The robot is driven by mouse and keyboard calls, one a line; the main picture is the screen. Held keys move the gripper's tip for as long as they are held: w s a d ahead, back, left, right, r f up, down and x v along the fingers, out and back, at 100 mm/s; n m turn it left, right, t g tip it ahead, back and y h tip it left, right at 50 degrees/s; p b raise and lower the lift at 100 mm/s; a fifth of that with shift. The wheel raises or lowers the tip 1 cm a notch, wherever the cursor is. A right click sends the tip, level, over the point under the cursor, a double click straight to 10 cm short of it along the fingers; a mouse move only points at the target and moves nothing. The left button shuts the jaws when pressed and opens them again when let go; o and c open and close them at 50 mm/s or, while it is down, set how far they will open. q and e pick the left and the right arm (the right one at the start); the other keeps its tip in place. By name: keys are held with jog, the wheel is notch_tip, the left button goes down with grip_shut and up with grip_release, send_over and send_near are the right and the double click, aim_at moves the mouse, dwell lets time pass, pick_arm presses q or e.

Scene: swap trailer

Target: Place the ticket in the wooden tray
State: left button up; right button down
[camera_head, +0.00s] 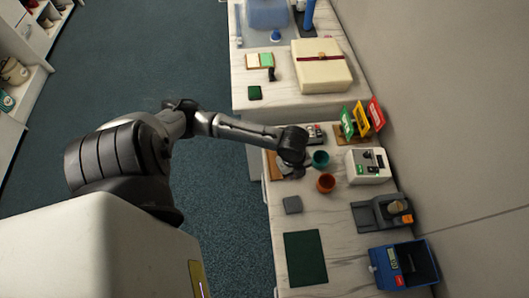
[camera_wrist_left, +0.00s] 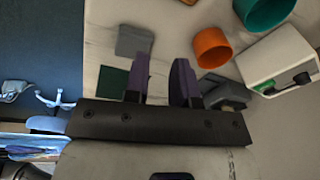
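My left gripper (camera_wrist_left: 162,60) is over the nearer white counter, fingers apart, with a visible gap and nothing seen between them. In the head view the end of my left arm (camera_head: 293,150) hides what lies under it. A brown wooden piece (camera_head: 271,165), perhaps the wooden tray, shows partly beside the wrist; I cannot make out its whole shape. I cannot pick out a ticket for certain in either view. A small grey square (camera_head: 292,204) lies on the counter; it also shows beyond the fingers in the left wrist view (camera_wrist_left: 134,40). My right gripper is not in view.
A teal cup (camera_head: 320,160) and an orange cup (camera_head: 326,182) stand close to the wrist. A white device (camera_head: 368,166), a grey device (camera_head: 380,211) and a blue machine (camera_head: 404,266) line the wall side. A dark green mat (camera_head: 305,257) lies near the front.

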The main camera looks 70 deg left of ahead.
pick_arm(q)
jog(key=s+d+n+t, duration=0.1)
jog(key=s+d+n, duration=0.3)
jog(key=s+n, duration=0.3)
jog(key=s+d+n+t+y, duration=0.1)
jog(key=s+d+n, duration=0.3)
jog(key=s+n, duration=0.2)
jog(key=shift+s+d+r+n, duration=0.3)
jog(key=shift+s+r+n, duration=0.1)
jog(key=shift+n, duration=0.7)
